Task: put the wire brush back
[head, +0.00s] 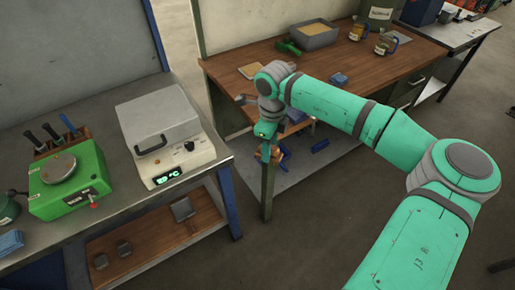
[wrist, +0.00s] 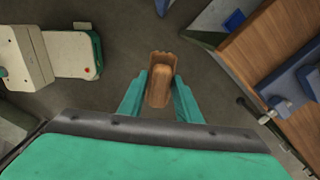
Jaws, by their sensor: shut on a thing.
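My gripper (head: 266,136) hangs at the end of my arm, pointing down in the gap between the left bench and the wooden table. In the wrist view its two green fingers (wrist: 161,98) are shut on a brown wooden block with a rough, wider edge, which I take for the wire brush (wrist: 160,84). The wire brush (head: 264,154) shows only as a small brown patch under the gripper in the head view. It is held clear above the floor. The arm hides part of the table behind it.
The left bench holds a white furnace box (head: 168,135) with a lit display, a green device (head: 70,180) and a wooden tool rack (head: 62,142). The wooden table (head: 345,62) carries a grey bin (head: 314,35), jars and a blue block (head: 339,78). Its lower shelf (head: 300,165) holds blue items.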

